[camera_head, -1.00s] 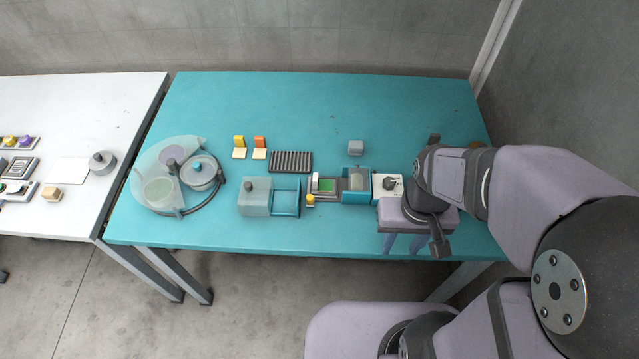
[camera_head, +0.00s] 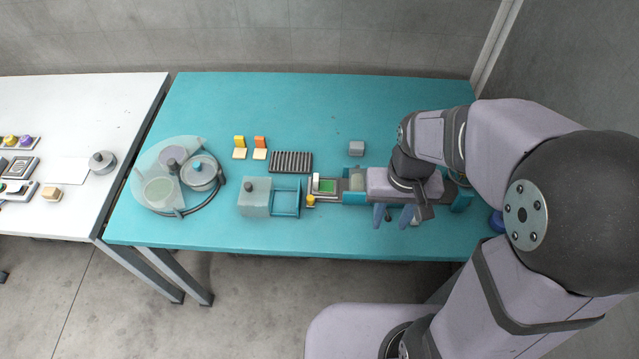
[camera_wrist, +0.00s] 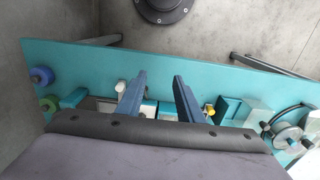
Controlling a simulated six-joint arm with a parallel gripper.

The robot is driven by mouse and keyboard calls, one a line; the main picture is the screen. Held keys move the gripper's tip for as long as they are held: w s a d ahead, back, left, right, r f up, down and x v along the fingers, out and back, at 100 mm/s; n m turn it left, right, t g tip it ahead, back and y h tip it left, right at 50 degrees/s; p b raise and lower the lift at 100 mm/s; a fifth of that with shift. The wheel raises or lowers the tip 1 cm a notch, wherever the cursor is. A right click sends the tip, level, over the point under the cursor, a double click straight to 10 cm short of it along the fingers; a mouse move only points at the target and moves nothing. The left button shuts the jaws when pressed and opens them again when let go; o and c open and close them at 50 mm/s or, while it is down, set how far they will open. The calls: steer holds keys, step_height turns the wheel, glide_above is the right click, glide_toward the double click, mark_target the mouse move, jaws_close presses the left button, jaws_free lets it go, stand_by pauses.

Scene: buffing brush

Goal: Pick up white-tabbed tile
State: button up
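A green tile (camera_head: 327,186) with a white piece along its left end lies in a grey tray in the middle of the row of devices; it may be the white-tabbed tile, but it is too small to be sure. Two cream tiles stand behind it, one with a yellow tab (camera_head: 239,147) and one with an orange tab (camera_head: 259,147). My gripper (camera_head: 393,217) is right of the green tile, above the right part of the row. In the wrist view my gripper (camera_wrist: 159,75) has its two blue fingers apart, with nothing seen between them.
A yellow knob (camera_head: 310,200) stands by the tray. A teal open box (camera_head: 286,198), a dark ribbed rack (camera_head: 291,161), a grey block (camera_head: 356,148) and a round carousel (camera_head: 180,208) are nearby. The back of the teal table (camera_head: 320,105) is clear.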

steer(key=w+a+f, duration=0.1)
steer(key=w+a, duration=0.5)
steer(key=w, duration=0.4)
steer(key=b, duration=0.2)
glide_above(316, 177)
steer(key=f, duration=0.4)
steer(key=shift+s+d, duration=0.2)
steer(key=shift+s, duration=0.1)
steer(key=shift+f+p, duration=0.5)
steer(key=shift+f, duration=0.3)
steer(key=shift+w+a+f+p, duration=0.15)
steer(key=shift+f+p, duration=0.45)
steer(key=shift+f, duration=0.85)
steer(key=shift+w+f+p, duration=0.15)
steer(key=shift+f+p, duration=0.45)
steer(key=shift+f, duration=0.8)
jaws_close()
